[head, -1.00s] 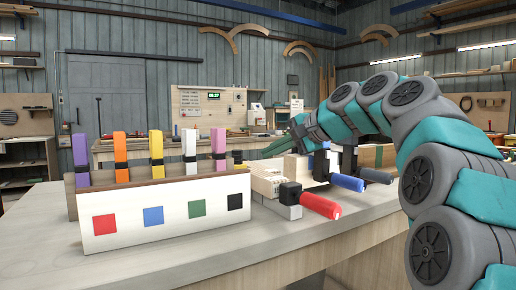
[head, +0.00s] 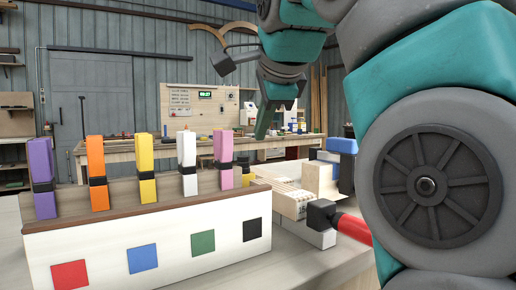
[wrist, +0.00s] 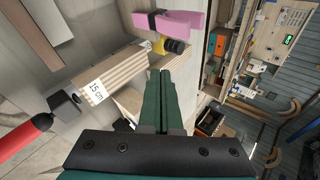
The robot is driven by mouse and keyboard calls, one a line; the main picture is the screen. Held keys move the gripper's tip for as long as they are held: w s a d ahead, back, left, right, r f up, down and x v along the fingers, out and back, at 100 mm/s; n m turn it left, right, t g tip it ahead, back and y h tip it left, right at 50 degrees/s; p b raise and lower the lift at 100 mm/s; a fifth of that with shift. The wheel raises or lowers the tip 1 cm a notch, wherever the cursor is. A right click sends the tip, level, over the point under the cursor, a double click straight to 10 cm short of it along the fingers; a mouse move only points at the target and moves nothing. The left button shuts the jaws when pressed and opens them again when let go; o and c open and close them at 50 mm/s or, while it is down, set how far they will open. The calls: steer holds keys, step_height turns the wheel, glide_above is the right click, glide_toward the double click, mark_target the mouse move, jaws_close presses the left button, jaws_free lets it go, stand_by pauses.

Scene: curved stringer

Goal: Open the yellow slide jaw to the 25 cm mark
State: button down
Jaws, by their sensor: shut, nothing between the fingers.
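A yellow upright bar (head: 147,168) with a black band stands in a row with purple, orange, white and pink bars behind a white box front. A smaller yellow and black piece (head: 246,176) sits at the row's right end. It also shows in the wrist view (wrist: 159,44), beside the pink bar. I cannot tell which yellow part is the slide jaw, and no 25 cm mark is readable.
A red-handled clamp (head: 350,225) and wooden blocks (head: 290,201) with a printed label lie right of the box. A blue part (head: 341,146) stands behind them. The white box (head: 150,240) with coloured squares fills the front left. A second bench (head: 120,151) stands behind.

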mark_target(241, 157)
steer(key=shift+w+a+r+p+x, duration=0.1)
steer(key=shift+w+r+p+x, duration=0.2)
steer(key=shift+x, duration=1.8)
steer(key=shift+w+a+r+p+x, duration=0.1)
steer(key=shift+w+r+p+x, duration=0.2)
steer(key=shift+x, duration=1.85)
steer(key=shift+w+a+r+p+x, duration=0.1)
steer(key=shift+w+r+p+x, duration=0.2)
steer(key=shift+x, duration=1.8)
steer(key=shift+w, duration=0.1)
steer(key=shift+w+a+b, duration=0.45)
steer(key=shift+w+a, duration=0.15)
steer(key=shift+w, duration=0.4)
steer(key=shift+w+a, duration=0.8)
steer(key=shift+w, duration=0.25)
